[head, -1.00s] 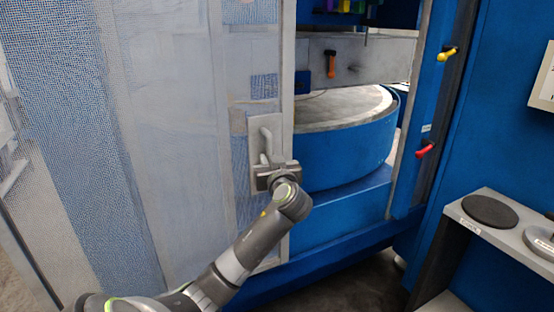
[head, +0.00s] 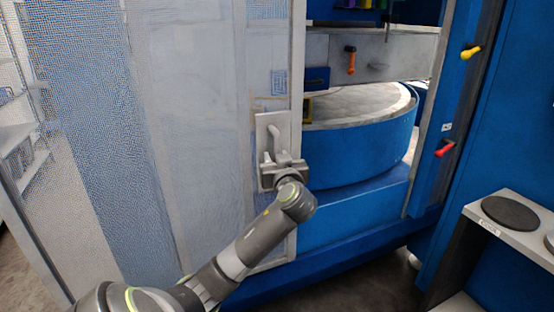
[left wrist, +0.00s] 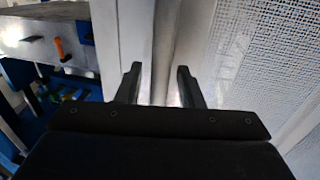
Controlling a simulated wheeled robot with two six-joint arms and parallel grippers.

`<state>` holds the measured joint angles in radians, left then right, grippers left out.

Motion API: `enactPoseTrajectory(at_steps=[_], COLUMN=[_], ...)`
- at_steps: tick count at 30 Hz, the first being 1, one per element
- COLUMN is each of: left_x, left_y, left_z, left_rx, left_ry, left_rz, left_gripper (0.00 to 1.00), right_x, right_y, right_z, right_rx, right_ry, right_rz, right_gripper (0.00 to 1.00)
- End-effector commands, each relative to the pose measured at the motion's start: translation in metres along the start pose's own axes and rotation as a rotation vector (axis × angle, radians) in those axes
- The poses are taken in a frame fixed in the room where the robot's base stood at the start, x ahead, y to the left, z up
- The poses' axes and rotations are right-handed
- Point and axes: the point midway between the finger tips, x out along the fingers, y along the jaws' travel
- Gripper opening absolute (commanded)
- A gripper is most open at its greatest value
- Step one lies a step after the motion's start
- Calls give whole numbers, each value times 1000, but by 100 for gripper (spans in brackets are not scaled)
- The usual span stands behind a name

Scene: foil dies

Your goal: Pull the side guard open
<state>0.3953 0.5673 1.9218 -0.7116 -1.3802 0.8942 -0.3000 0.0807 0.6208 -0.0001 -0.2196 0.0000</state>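The side guard (head: 205,130) is a tall pale panel with blue-grey mesh, filling the left half of the head view. Its right edge stands clear of the blue frame, and the gap shows the machine inside. A grey handle (head: 273,135) on a backing plate sits near that edge. My left gripper (head: 283,172) is at the lower part of the handle. In the left wrist view its two fingers (left wrist: 160,80) are a little apart, with a pale upright strip between them; they appear shut on the handle, though the contact itself is hidden. My right gripper is not in view.
A blue round drum (head: 360,145) with a grey top stands inside the opening. Yellow (head: 471,52) and red (head: 445,149) levers stick out from the blue frame on the right. A grey shelf (head: 520,235) with a dark disc (head: 509,212) stands at the lower right.

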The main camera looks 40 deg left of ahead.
Motion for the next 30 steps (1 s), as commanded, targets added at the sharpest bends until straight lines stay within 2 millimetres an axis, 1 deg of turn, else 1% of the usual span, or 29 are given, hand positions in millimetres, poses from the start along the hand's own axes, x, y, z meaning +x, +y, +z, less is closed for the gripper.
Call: enactPoseTrajectory(at_steps=[7,11,14,18,21,30], left_x=[-4,-18,-36,-67,-85,-129], left_y=[1,2,1,1,1,1], left_z=[1,2,3,4,4,3], left_rx=[-2,-4,-7,-8,-8,-6], left_ry=[-2,-2,-4,-5,-6,-4], left_rz=[1,5,5,5,4,4], left_gripper=[34,34,34,34,34,34], right_x=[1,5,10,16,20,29], right_y=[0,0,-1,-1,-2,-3], right_z=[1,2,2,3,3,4], right_rx=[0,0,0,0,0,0], right_ry=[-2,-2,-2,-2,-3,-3], right_rz=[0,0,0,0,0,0], right_gripper=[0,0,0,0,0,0])
